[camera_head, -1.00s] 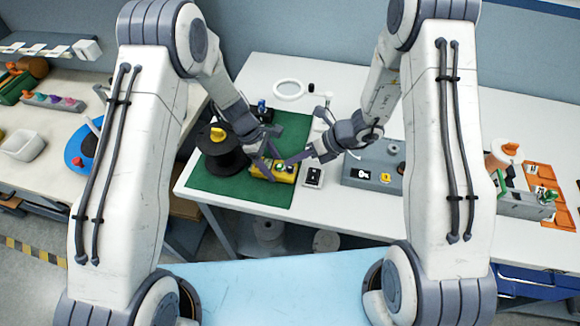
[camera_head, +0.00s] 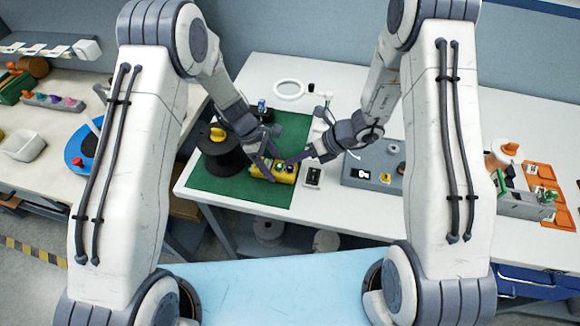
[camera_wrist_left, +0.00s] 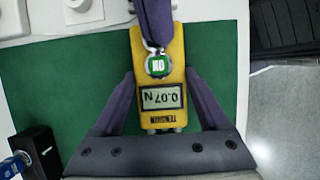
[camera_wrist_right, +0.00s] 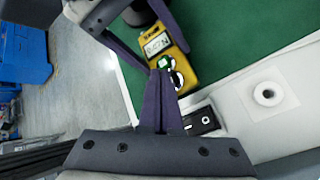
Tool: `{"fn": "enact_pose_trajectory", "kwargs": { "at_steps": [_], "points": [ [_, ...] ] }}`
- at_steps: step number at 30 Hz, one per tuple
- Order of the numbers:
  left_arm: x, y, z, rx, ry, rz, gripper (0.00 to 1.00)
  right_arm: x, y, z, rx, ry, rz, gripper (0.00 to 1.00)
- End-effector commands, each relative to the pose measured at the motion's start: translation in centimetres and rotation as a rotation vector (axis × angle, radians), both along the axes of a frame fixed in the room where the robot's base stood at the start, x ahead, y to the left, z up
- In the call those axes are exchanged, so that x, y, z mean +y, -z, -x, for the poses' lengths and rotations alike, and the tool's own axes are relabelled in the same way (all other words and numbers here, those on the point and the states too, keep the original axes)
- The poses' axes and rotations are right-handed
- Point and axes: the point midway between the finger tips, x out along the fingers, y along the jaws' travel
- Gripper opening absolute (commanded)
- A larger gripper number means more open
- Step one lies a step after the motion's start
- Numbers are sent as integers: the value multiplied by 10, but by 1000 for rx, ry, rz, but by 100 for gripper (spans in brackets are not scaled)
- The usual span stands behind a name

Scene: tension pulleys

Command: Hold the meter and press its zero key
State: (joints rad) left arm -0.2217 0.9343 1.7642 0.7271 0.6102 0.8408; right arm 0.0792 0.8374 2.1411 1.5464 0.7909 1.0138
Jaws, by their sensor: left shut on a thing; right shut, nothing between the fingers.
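The yellow tension meter (camera_head: 260,174) lies over the green mat in the head view. My left gripper (camera_wrist_left: 160,88) is shut on the meter's sides. My right gripper (camera_wrist_right: 160,76) is shut and empty. Its fingertips are at the key end of the meter, close to the green key (camera_wrist_right: 164,62) in the right wrist view; I cannot tell whether they touch a key. The fingers hide part of that end.
A black spool (camera_head: 222,160) with a yellow top stands left of the meter on the green mat (camera_head: 225,188). A small black-and-white device (camera_head: 313,176) and a grey box (camera_head: 375,168) are at the right. A ring magnifier (camera_head: 289,89) stands behind.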

Motion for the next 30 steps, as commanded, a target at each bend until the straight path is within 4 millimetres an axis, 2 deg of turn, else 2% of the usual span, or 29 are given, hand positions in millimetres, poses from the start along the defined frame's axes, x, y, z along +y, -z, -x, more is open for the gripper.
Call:
{"fn": "enact_pose_trajectory", "kwargs": {
  "at_steps": [30],
  "points": [
    [0,-1,0,-1,0,0,0,0,9,0,0,0,0,0]
  ]
}}
